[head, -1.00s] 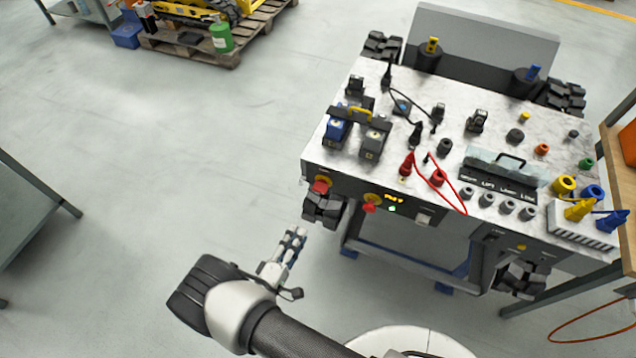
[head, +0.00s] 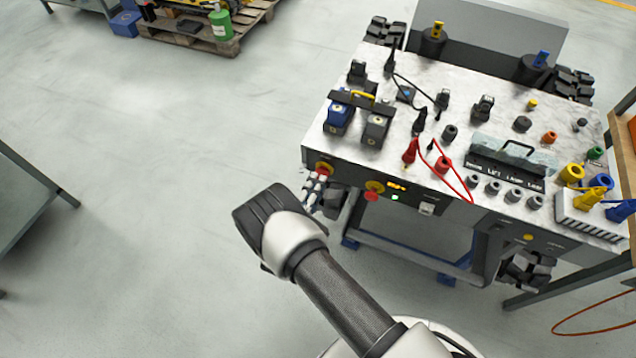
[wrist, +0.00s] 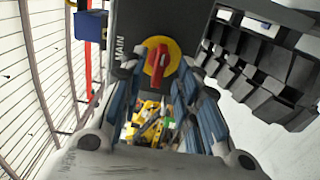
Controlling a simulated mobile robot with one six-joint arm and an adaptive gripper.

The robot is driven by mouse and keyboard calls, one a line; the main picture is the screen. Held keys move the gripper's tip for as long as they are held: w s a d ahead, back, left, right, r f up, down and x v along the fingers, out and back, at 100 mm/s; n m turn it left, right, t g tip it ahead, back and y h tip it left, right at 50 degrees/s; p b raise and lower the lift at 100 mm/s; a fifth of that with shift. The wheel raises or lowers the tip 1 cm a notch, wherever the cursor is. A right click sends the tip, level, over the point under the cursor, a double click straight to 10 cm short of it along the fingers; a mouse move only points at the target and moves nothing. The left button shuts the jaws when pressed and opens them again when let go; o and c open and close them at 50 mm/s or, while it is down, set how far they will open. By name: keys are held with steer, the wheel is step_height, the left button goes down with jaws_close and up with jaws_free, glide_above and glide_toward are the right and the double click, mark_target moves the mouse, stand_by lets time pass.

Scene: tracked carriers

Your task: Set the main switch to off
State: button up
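The main switch (wrist: 158,61) is a red handle on a round yellow plate, on a dark panel marked MAIN in the wrist view. Its handle stands roughly upright in that picture. In the head view the switch (head: 323,169) is at the left end of the carrier's front panel. My gripper (wrist: 165,85) is open, its two fingers spread on either side below the switch in the wrist view. No contact with the handle shows. In the head view my gripper (head: 313,190) is just in front of the switch, partly hidden by my arm.
A black track (wrist: 265,65) is close on the right in the wrist view. The floor (head: 150,200) left of the carrier is clear.

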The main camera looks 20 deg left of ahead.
steer(key=shift+w+d, duration=0.1)
steer(key=shift+w, duration=0.85)
jaws_close()
